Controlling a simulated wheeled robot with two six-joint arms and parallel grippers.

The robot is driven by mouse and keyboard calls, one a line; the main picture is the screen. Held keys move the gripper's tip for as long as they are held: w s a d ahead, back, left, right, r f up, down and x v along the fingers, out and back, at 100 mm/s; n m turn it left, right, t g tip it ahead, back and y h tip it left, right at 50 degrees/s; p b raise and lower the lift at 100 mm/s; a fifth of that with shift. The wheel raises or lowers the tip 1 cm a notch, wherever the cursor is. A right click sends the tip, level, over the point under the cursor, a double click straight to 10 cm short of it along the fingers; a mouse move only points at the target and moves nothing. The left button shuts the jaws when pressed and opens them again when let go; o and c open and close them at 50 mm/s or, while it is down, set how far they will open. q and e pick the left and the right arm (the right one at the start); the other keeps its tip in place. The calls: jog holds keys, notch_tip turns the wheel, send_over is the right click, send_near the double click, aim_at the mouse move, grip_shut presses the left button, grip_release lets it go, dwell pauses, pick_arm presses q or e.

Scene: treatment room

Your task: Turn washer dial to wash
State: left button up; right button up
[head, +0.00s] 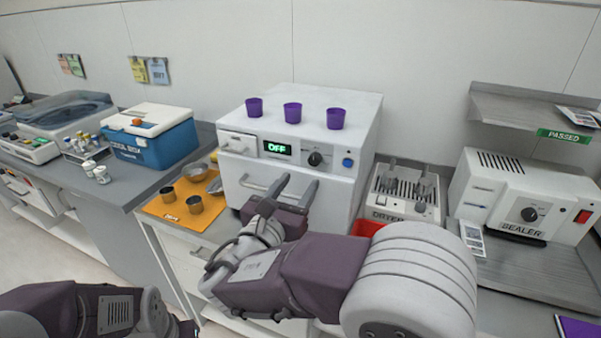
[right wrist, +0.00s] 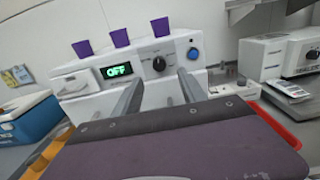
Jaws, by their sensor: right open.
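The white washer (head: 340,125) stands on the counter against the wall. Its display (head: 277,148) reads OFF in green. The black washer dial (head: 315,158) sits right of the display, and it also shows in the right wrist view (right wrist: 159,64). A blue button (head: 347,162) is right of the dial. My right gripper (head: 295,184) is open and empty in front of the washer, below the dial and apart from it. In the right wrist view its two fingers (right wrist: 160,88) point toward the panel, with the dial between and beyond them. My left gripper is out of view; only my left arm shows at lower left.
Several purple cups (head: 292,111) stand on the washer. An orange mat (head: 178,222) with metal cups lies to its left, near a blue cooler box (head: 168,144). A dryer (head: 390,207), red tray (head: 368,228) and sealer (head: 515,190) are on the right.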

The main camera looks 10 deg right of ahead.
aim_at(313, 161)
jog(key=x, duration=0.8)
jog(key=shift+w+d+p, duration=0.25)
jog(key=shift+w+p, duration=0.05)
jog(key=shift+w, duration=0.25)
jog(key=shift+c, duration=0.3)
grip_shut()
